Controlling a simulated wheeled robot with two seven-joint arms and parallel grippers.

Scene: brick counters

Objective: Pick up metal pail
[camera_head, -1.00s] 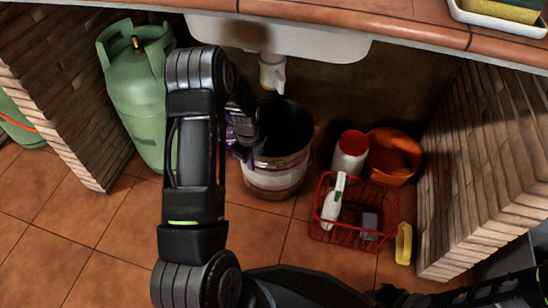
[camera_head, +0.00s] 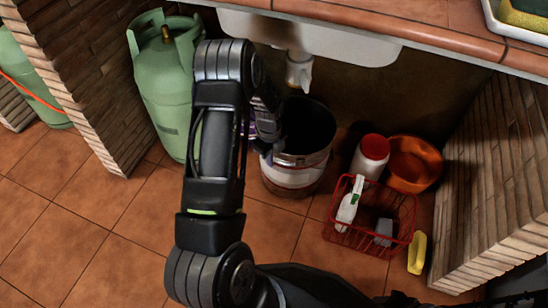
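The metal pail (camera_head: 296,172) stands upright on the tiled floor under the sink, with a dark inside and a pale, banded outer wall. My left gripper (camera_head: 268,148) is at the pail's left rim, with my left arm coming down over it from the left. The fingers are small, dark and partly hidden by my forearm, so I cannot tell whether they are open, shut or touching the rim. My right gripper is not clearly visible; only parts of my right arm show along the bottom edge.
A green gas cylinder (camera_head: 165,90) stands left of the pail. A red wire basket (camera_head: 341,236) with a white bottle, a red-lidded jar (camera_head: 371,155) and an orange bowl (camera_head: 413,164) stand to its right. The sink (camera_head: 330,43) and brick walls enclose the space.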

